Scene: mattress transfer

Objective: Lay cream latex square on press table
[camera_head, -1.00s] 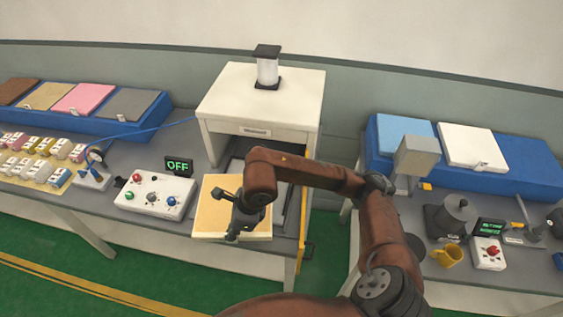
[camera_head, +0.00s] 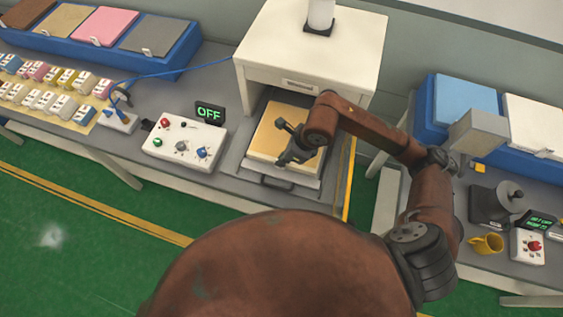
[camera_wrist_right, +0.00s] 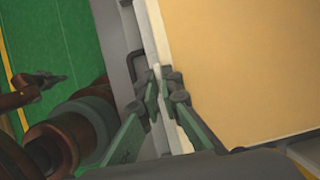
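The cream latex square (camera_head: 272,131) has a tan-yellow top and pale sides. It appears flat over the grey press table (camera_head: 256,167), partly under the white press housing (camera_head: 312,50). I cannot tell whether its underside fully rests there. My right gripper (camera_head: 287,150) is at its front edge and hides part of it. In the right wrist view the two fingers (camera_wrist_right: 165,86) sit either side of the pale edge of the square (camera_wrist_right: 250,65), closed on it. My left gripper (camera_wrist_right: 52,79) shows only in the wrist view, over the green floor, away from the square.
A white control box (camera_head: 184,143) and a display reading OFF (camera_head: 209,112) stand left of the press. A blue rack (camera_head: 172,58) with coloured squares is farther left. Open floor separates the benches.

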